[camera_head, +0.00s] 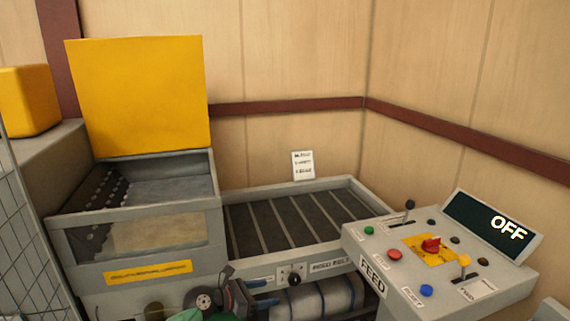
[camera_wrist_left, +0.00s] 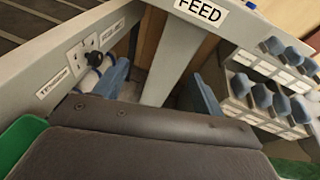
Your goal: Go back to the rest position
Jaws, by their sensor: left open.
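My left gripper (camera_head: 263,295) is at the bottom of the head view, in front of the machine's lower front, with its dark and green wrist parts beside it. In the left wrist view, its two blue fingers (camera_wrist_left: 158,92) stand apart with nothing seen between them. The left finger is close to a black knob (camera_wrist_left: 98,57) on the grey front panel; I cannot tell whether they touch. The same knob shows in the head view (camera_head: 294,280). My right gripper is not in view.
A grey control console (camera_head: 372,242) marked FEED stands at right; its display (camera_head: 487,223) reads OFF. A slatted feed belt (camera_head: 290,222) lies behind. A hopper with a raised yellow lid (camera_head: 140,95) is at left, beside wire mesh (camera_head: 22,235). Several blue-grey knobs (camera_wrist_left: 262,97) line the right.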

